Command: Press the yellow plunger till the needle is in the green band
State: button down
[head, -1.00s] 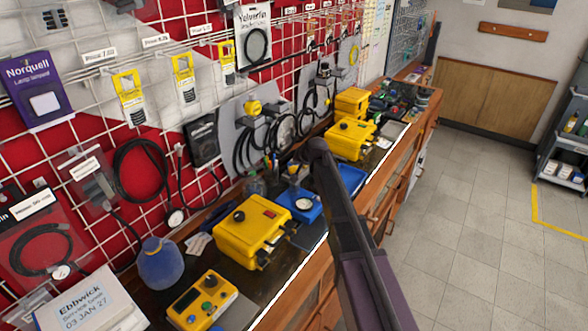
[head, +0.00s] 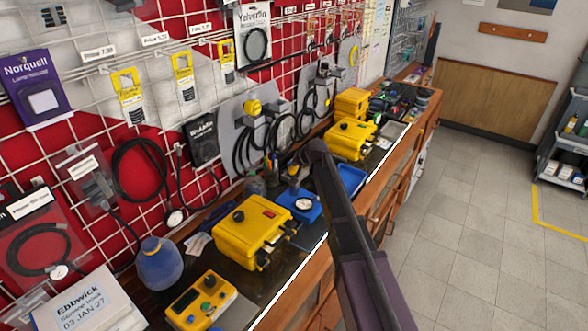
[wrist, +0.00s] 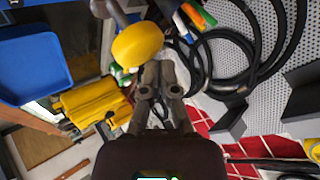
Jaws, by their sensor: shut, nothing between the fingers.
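A rounded yellow knob (wrist: 137,45), which looks like the plunger, shows close up in the wrist view, with a grey piece beside its top left. My gripper (wrist: 158,78) is shut and empty. Its fingertips lie just below and right of the knob in that view. Whether they touch it I cannot tell. In the head view my gripper (head: 294,176) hangs over the bench near a blue tray (head: 313,215), and I cannot make out the plunger. A round white-faced gauge (head: 303,204) stands at this tray. Its needle and green band are too small to read.
A yellow case (head: 240,228) stands left of the gauge, and more yellow cases (head: 347,144) stand farther along. A blue bottle (head: 160,262) and a yellow control box (head: 200,302) are at the near end. Black hoses (wrist: 250,55) hang close to my gripper.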

aim_at(295, 169)
jog(key=shift+f+b, duration=1.55)
jog(key=shift+b, duration=0.05)
dwell(2.1)
jog(key=shift+r, duration=0.1)
jog(key=shift+r+p, duration=1.85)
jog(key=shift+p, duration=0.15)
jog(key=shift+r, duration=0.1)
jog(key=shift+r+p, duration=2.4)
jog(key=shift+p, duration=0.1)
